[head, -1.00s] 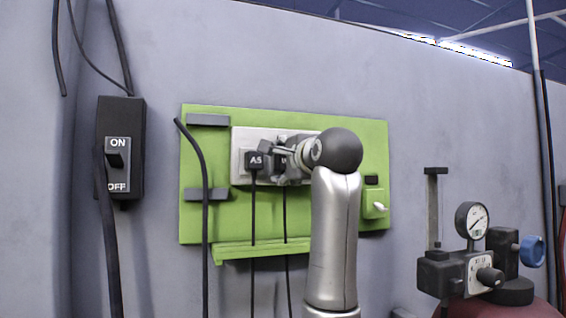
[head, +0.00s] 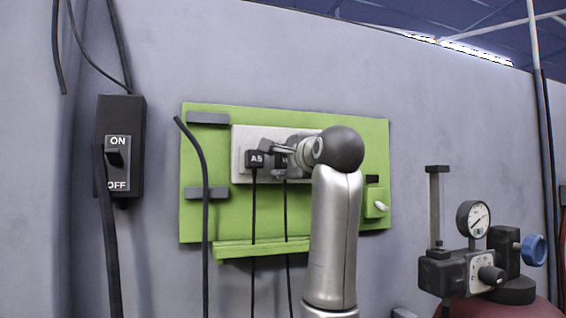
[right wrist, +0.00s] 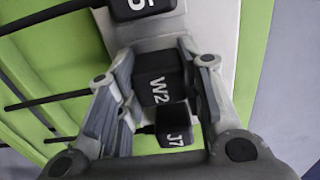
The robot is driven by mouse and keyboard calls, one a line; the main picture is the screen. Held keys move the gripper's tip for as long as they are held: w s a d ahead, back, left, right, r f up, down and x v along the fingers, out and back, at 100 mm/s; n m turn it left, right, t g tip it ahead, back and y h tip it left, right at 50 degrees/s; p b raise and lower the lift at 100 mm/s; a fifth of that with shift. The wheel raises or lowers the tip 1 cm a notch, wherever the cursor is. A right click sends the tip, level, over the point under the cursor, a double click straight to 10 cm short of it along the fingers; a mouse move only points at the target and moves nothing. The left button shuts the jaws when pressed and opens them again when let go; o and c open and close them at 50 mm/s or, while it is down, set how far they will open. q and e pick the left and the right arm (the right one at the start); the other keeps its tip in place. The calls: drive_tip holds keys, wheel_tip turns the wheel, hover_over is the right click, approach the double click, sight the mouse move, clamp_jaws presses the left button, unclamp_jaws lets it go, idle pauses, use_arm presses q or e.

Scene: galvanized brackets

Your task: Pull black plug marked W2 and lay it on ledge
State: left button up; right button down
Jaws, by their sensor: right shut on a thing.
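The black plug marked W2 (right wrist: 158,87) sits between the fingers of my right gripper (right wrist: 165,75) in the right wrist view. The gripper is shut on it. In the head view the right gripper (head: 283,158) is at the pale socket strip (head: 238,170), and its fingers hide most of that plug. I cannot tell whether the plug is still fully seated. The green ledge (head: 232,249) runs along the bottom of the green board (head: 350,120). The cord of W2 hangs down past the ledge. My left gripper is not in view.
A plug marked A5 (head: 256,159) is left of W2; a J7 plug (right wrist: 174,128) is close to the gripper. A black cable (head: 204,220) hangs at the board's left. A switch box (head: 120,150) is further left, and a gauge assembly (head: 473,220) at the right.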

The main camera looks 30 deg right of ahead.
drive_tip(key=shift+b+v, duration=1.3)
drive_tip(key=shift+v, duration=1.6)
drive_tip(key=shift+s+r, duration=0.1)
